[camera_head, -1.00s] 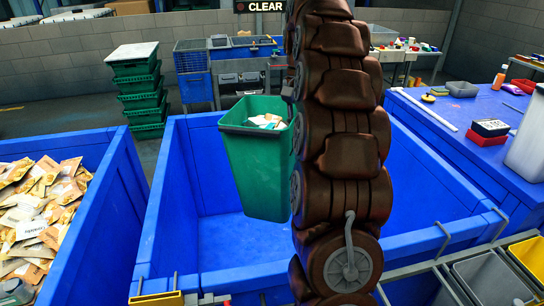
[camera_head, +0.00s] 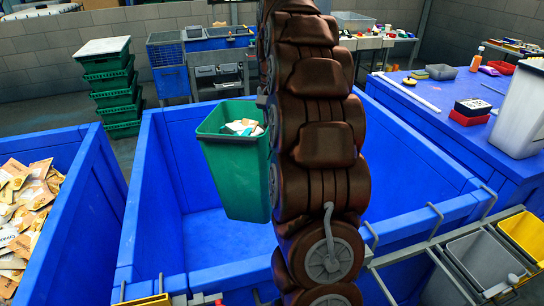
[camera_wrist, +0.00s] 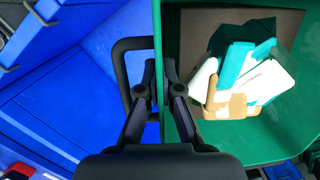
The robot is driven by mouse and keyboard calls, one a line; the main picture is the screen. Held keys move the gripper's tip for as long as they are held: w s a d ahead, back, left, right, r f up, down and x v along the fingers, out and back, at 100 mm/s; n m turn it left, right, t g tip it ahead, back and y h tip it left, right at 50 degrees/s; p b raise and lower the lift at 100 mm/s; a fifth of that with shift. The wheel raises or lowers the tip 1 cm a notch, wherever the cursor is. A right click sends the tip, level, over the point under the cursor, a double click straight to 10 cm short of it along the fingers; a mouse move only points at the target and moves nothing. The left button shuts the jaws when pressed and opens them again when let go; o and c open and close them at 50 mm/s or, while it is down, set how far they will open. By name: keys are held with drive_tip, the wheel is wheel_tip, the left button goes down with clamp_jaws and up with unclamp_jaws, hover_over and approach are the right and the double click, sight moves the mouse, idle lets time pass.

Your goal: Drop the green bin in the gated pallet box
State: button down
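The green bin (camera_head: 235,165) hangs upright in the head view, with white and teal packaging (camera_head: 242,127) inside. It is above the empty part of a large blue pallet box (camera_head: 410,228), inside its outline in the picture. In the wrist view, the bin (camera_wrist: 215,140) is at the right, and its inside shows packaging in white, teal and tan. My gripper (camera_wrist: 157,75) has its fingers on both sides of the bin's rim and is shut on it. In the head view my arm hides the gripper and part of the box. I cannot make out a gate for certain.
Another blue box (camera_head: 88,215) full of tan packets stands at the left. A blue table (camera_head: 440,120) with a white container (camera_head: 520,115) is at the right. Grey and yellow bins (camera_head: 485,262) hang on a rail at the front right. Green crates (camera_head: 110,90) are stacked behind.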

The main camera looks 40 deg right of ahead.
drive_tip(key=shift+f+b, duration=0.5)
drive_tip(key=shift+f, duration=5.3)
drive_tip(key=c, duration=1.2)
unclamp_jaws()
drive_tip(key=shift+c, duration=0.2)
drive_tip(key=shift+r, duration=0.1)
drive_tip(key=r, duration=0.3)
drive_tip(key=d+r, duration=0.1)
drive_tip(key=r, duration=0.3)
drive_tip(key=w+r, duration=0.1)
drive_tip(key=r, duration=0.3)
drive_tip(key=shift+d, duration=0.2)
drive_tip(key=shift+r, duration=0.35)
